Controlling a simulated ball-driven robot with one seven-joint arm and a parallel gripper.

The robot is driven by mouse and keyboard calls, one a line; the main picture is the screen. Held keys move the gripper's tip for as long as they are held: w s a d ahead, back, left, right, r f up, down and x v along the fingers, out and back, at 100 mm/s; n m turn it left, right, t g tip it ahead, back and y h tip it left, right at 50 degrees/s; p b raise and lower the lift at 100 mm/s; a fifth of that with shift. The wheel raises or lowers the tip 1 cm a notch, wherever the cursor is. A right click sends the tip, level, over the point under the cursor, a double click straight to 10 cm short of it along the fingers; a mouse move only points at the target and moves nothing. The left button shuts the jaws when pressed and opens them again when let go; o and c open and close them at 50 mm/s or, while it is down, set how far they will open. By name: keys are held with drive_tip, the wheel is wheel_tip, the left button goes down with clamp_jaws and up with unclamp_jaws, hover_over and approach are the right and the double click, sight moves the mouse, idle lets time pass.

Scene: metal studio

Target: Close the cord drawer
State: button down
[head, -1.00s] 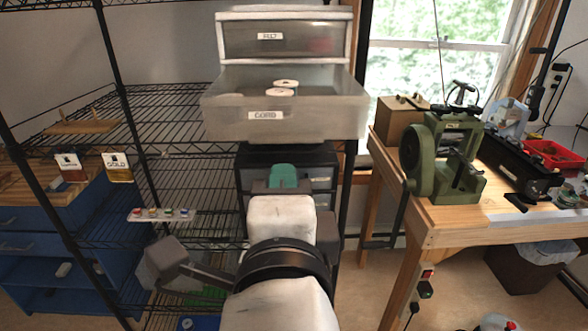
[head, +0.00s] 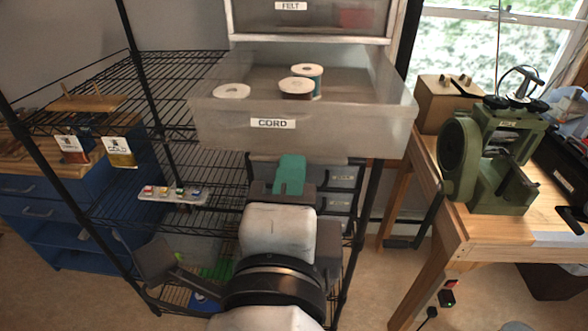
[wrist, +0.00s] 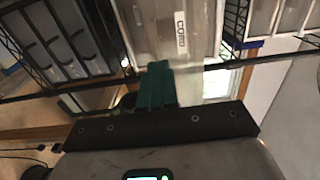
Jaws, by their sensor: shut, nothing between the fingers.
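The cord drawer (head: 230,126) is a translucent box labelled CORD, pulled out toward me below the FELT drawer (head: 345,20). Several spools lie in it, among them a teal one (head: 310,71) and a brown one with a pale top (head: 297,90). My gripper (head: 289,172) has teal fingers, shut and empty, in front of and below the drawer's front in the head view. In the wrist view the fingers (wrist: 156,88) point toward the drawer front and its CORD label (wrist: 181,33). I cannot tell whether they touch it.
A black wire shelf (head: 150,105) stands behind and to the left, with a small tray of coloured items (head: 172,194) on it. Dark small drawers (head: 342,178) are below the cord drawer. A wooden workbench (head: 500,225) with a green machine (head: 480,165) stands at the right.

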drive_tip(key=shift+w, duration=0.15)
drive_tip(key=w+b, duration=0.2)
drive_tip(key=w, duration=0.5)
drive_tip(key=w+b, duration=0.3)
drive_tip(key=w, duration=0.4)
drive_tip(key=w+b, duration=0.3)
drive_tip(key=w, duration=0.4)
drive_tip(key=shift+w+d, duration=0.4)
drive_tip(key=shift+w+b, duration=0.25)
drive_tip(key=shift+b, duration=0.1)
drive_tip(key=shift+w+r, duration=0.1)
drive_tip(key=shift+r, duration=0.15)
